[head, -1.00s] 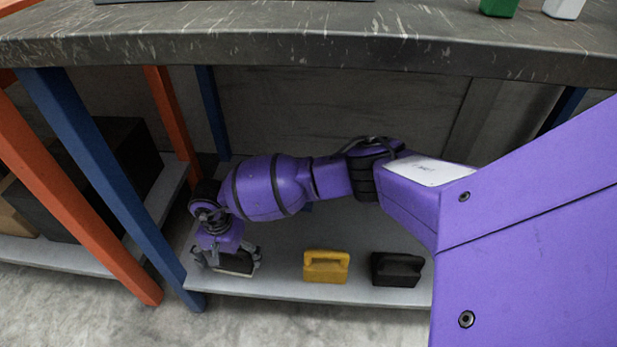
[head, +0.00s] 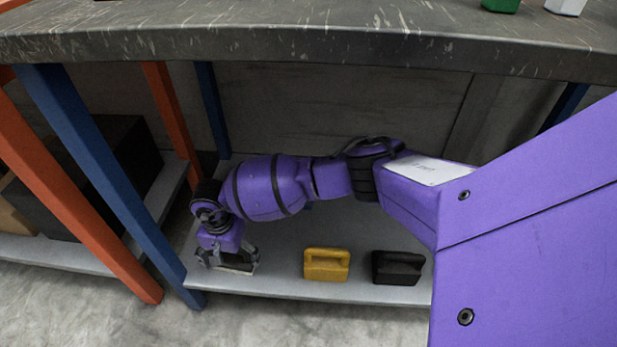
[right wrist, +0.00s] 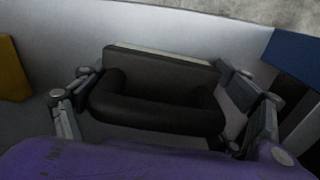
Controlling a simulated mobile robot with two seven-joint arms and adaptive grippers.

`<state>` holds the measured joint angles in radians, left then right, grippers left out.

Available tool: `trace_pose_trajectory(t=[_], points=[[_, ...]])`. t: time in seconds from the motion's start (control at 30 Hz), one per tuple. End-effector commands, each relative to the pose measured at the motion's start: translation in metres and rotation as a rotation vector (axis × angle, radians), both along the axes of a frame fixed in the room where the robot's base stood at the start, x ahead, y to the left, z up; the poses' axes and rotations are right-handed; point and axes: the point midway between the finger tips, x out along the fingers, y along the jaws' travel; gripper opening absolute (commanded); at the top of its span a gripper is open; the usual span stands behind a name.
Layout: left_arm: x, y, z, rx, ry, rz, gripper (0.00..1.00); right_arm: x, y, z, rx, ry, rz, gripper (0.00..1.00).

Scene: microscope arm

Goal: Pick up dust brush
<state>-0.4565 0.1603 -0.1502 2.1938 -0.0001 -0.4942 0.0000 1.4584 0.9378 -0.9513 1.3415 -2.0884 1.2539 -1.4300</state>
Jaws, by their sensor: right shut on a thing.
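The dust brush (head: 236,268) is a dark block with a thick rounded handle and a pale strip along one edge. It is at the left front of the low grey shelf. In the right wrist view the dust brush (right wrist: 160,95) lies between the two fingers. My right gripper (head: 229,258) points down over it and is shut on it, one finger at each end. The wrist view also shows this gripper (right wrist: 165,90). The brush is at shelf height; I cannot tell whether it touches the shelf. My left gripper is not in view.
On the low shelf (head: 290,288), a yellow handled block (head: 326,265) and a black one (head: 397,268) stand to the right. A blue leg (head: 100,175) and an orange leg (head: 75,190) are close on the left. The dark tabletop (head: 300,45) overhangs my arm.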

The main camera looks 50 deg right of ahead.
Motion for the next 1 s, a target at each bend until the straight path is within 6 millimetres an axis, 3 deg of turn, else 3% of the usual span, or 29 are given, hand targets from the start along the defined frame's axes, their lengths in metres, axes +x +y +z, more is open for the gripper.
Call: trace_pose_trajectory(t=[0.2, 0.5, 0.7, 1.0], points=[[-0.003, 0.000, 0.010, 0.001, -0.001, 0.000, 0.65, 0.005, 0.001, 0.034, 0.001, -0.011, 0.002, 0.56], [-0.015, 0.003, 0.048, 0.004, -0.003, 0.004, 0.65, -0.048, 0.033, 0.102, 0.002, -0.007, 0.006, 0.56], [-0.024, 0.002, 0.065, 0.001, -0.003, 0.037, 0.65, -0.088, 0.059, 0.118, 0.002, -0.006, 0.005, 0.56], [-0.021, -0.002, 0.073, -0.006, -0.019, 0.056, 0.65, -0.114, 0.075, 0.127, 0.001, -0.003, 0.001, 0.56]])
